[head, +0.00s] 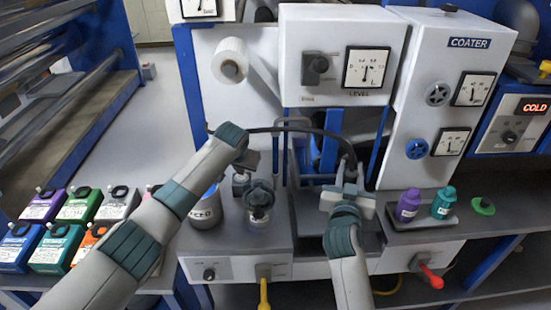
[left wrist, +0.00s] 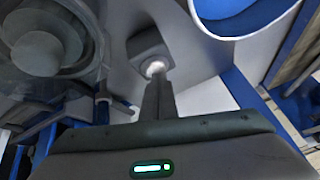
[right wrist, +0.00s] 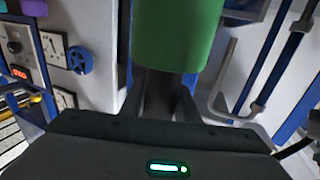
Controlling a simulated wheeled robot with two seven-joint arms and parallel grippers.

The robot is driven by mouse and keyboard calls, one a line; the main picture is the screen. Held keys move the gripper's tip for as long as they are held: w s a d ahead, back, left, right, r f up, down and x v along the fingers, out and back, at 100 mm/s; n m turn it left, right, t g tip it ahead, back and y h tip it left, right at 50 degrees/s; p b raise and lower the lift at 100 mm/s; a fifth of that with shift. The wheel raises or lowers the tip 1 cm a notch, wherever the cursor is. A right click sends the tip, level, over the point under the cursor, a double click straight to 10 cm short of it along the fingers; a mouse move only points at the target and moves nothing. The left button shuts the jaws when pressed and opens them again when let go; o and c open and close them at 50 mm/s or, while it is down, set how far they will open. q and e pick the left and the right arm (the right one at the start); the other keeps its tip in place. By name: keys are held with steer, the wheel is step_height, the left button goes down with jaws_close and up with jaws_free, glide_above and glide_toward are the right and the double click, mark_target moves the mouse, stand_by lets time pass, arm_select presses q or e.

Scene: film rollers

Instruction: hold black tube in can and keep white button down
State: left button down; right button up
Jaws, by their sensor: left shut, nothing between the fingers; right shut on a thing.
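The black tube (head: 290,129) arches across the head view, its right end coming down at my right gripper (head: 348,178). That gripper is shut on it, though the grip itself is partly hidden. In the right wrist view a green cylinder (right wrist: 175,35) stands at the fingertips; I cannot tell if it belongs to the tube. A grey can (head: 206,212) with blue inside stands at left. My left gripper (head: 246,163) is shut and empty beside it, pointing down. Its fingertips meet a white button (left wrist: 155,68) on a grey block (left wrist: 150,44). I cannot tell how far the button is pressed.
A glassy round device (head: 260,198) stands right of the can. Purple (head: 408,205) and teal (head: 443,203) bottles stand on a tray at right. Several coloured containers (head: 80,207) stand at left. The coater panel (head: 440,90) rises behind. A blue frame is close to both wrists.

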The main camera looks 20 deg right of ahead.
arm_select(q)
step_height(320, 180, up, 7)
stand_by(1.2)
stand_by(0.3)
steer(key=v, duration=1.2)
arm_select(e)
steer(key=o, duration=1.2)
steer(key=shift+c, duration=0.2)
